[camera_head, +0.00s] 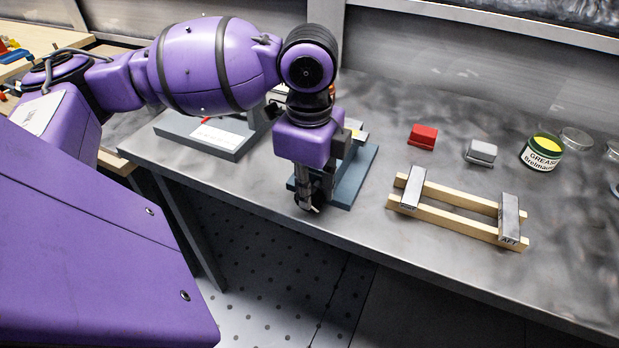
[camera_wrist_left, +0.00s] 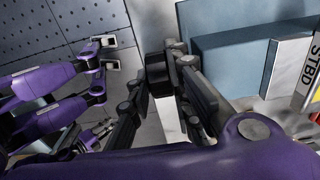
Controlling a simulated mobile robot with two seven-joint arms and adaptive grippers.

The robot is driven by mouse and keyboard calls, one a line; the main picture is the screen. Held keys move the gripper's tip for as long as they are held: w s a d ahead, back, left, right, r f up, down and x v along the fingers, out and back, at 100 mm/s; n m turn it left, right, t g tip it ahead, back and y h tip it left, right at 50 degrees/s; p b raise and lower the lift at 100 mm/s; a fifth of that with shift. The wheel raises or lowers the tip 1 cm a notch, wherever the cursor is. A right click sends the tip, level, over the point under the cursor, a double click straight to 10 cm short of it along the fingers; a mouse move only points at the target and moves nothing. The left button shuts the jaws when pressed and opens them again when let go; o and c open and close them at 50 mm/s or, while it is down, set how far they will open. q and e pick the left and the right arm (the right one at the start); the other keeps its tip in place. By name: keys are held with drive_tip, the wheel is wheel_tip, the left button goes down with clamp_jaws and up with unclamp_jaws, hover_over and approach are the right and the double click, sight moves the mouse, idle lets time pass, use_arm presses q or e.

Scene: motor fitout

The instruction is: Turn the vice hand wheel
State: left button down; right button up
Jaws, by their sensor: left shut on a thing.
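My left gripper (camera_head: 308,204) points down at the front edge of the bench, in front of the blue-grey vice base (camera_head: 362,178). In the left wrist view its fingers (camera_wrist_left: 164,98) are closed around a black part (camera_wrist_left: 153,70), which I take to be on the vice hand wheel. The wheel's full shape is hidden by the fingers and wrist. The blue vice body (camera_wrist_left: 235,62) is just right of the fingers in that view.
Right of the vice, a wooden rack (camera_head: 455,222) carries two metal blocks. Behind it are a red block (camera_head: 423,137), a grey block (camera_head: 481,152) and a grease tin (camera_head: 541,153). Bare bench lies between.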

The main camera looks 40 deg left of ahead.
idle(0.5)
use_arm(q)
drive_tip(key=c, duration=1.9)
unclamp_jaws()
drive_tip(key=shift+o, duration=0.2)
wheel_tip(320, 180, up, 12)
